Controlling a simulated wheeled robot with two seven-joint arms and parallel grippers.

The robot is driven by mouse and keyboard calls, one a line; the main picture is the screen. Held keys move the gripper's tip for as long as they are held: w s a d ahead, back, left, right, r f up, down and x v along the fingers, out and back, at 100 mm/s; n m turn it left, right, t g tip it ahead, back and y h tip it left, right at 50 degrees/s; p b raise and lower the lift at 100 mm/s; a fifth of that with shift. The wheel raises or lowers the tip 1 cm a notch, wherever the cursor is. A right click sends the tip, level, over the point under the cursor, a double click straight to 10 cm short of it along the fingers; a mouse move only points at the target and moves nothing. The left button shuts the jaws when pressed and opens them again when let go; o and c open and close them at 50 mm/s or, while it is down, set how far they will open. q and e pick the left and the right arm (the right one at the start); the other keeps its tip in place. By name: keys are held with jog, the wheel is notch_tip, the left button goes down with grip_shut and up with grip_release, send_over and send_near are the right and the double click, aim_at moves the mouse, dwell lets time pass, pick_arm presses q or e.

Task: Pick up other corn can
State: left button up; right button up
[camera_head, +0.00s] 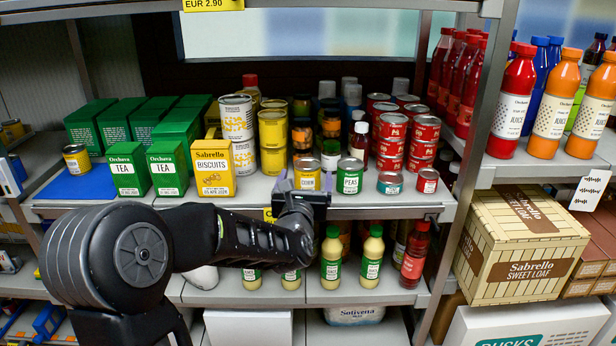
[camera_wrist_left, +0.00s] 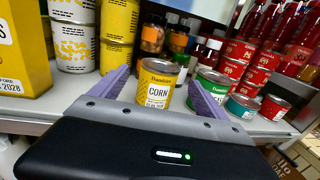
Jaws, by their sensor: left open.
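A yellow corn can (camera_head: 306,173) with a silver lid stands upright near the front edge of the shelf. In the left wrist view, the corn can (camera_wrist_left: 157,88) stands between the two purple fingers of my left gripper (camera_wrist_left: 158,80), with its label facing the camera. My left gripper (camera_head: 304,183) is open at the can's front and holds nothing; I cannot tell whether a finger touches it. My right gripper is not in view.
A green peas can (camera_head: 349,177) stands close to the corn can's right, near the right finger. Small teal (camera_head: 390,183) and red (camera_head: 428,181) cans stand further right. Jars (camera_head: 302,136) stand behind. A yellow biscuits box (camera_head: 213,168) is to the left, with clear shelf between.

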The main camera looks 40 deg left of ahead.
aim_at(309, 164)
pick_arm(q)
jog(key=shift+w, duration=0.1)
jog(key=shift+x, duration=1.3)
jog(key=shift+f, duration=0.1)
jog(key=x, duration=0.5)
jog(key=shift+a, duration=0.1)
jog(key=shift+c, duration=0.3)
jog(key=c, duration=1.7)
